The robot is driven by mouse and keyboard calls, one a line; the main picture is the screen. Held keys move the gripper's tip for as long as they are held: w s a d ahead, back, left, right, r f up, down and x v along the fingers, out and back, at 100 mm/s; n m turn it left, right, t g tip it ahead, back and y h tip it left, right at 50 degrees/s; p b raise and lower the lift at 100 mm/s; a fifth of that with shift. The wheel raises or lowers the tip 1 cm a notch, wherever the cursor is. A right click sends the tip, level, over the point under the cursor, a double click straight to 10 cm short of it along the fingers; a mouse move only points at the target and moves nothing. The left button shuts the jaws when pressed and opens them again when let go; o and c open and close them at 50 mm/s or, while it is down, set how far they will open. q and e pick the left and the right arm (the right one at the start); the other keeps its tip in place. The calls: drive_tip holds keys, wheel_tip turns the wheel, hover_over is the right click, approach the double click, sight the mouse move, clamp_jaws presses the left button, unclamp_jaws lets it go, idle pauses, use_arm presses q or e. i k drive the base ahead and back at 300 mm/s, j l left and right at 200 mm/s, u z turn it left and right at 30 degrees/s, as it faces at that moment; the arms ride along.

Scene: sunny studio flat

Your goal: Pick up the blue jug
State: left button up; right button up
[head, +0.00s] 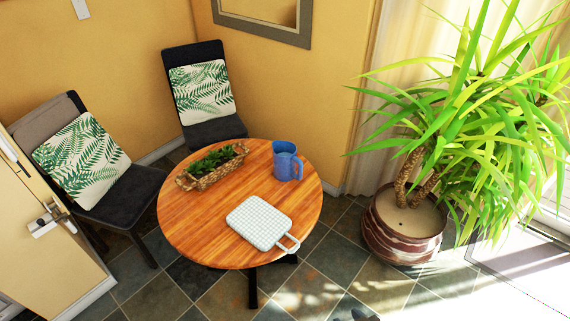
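The blue jug (286,161) stands upright on the round wooden table (190,236), towards its back right side. Its handle points to the right. Nothing touches it, and its near side is unobstructed. Neither of my grippers can be made out in the head view.
A wicker basket with green plants (212,167) stands left of the jug. A white checked board or pot holder (259,222) lies in front. Two dark chairs with leaf-print cushions (201,89) stand behind and left. A large potted plant (403,222) is right. A door (45,215) stands left.

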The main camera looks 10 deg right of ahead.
sight(284, 152)
drive_tip(key=i+j, duration=0.25)
drive_tip(key=i, duration=0.15)
drive_tip(key=i+j, duration=0.2)
drive_tip(key=i, duration=0.2)
drive_tip(key=i+j, duration=0.25)
drive_tip(key=i, duration=0.15)
drive_tip(key=l+z, duration=0.05)
